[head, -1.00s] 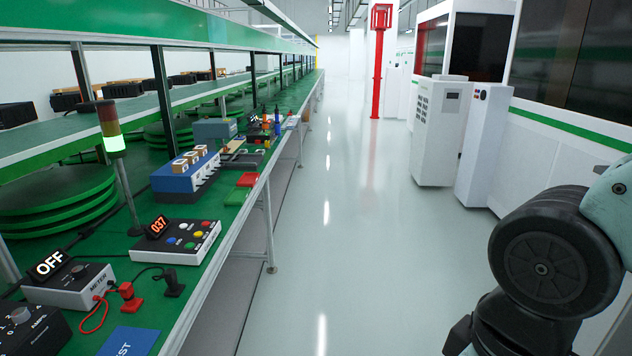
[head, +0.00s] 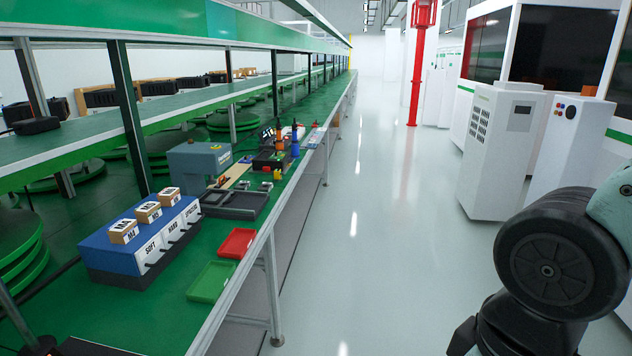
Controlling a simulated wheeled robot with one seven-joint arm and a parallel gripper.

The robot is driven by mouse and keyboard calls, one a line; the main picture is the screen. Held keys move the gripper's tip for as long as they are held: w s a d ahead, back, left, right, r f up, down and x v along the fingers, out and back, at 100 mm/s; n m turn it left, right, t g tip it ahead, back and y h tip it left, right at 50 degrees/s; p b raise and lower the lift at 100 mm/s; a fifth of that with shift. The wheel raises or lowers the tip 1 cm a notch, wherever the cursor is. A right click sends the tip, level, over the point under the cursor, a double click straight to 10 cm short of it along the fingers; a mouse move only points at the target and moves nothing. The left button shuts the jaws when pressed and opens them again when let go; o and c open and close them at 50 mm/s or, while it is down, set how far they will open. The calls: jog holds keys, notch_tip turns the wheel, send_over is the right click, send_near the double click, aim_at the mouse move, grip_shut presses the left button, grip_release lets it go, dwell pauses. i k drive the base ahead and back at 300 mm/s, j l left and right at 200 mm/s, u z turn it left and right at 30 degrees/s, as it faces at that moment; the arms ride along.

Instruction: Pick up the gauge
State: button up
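I cannot make out a gauge for certain among the small items on the green bench (head: 150,312). Small items stand around a black device (head: 270,161) farther along the bench, too small to tell apart. A grey bench machine (head: 198,163) stands nearer, with a dark tray (head: 232,205) in front of it. My arm's dark joint shows at the lower right over the aisle, away from the bench. My gripper is not in view.
A blue box (head: 140,243) labelled SOFT and HARD carries several small brown blocks. A red tray (head: 237,243) and a green tray (head: 210,282) lie near the bench edge. The aisle (head: 380,230) is clear. White cabinets (head: 500,150) and a red post (head: 416,80) stand right.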

aim_at(278, 172)
jog(key=i+l+u, duration=0.25)
jog(key=i, duration=0.2)
jog(key=i+l+u, duration=0.1)
jog(key=i+u, duration=0.2)
jog(key=i, duration=0.15)
jog(key=i+l+u, duration=0.25)
jog(key=i+l, duration=0.1)
jog(key=i, duration=0.05)
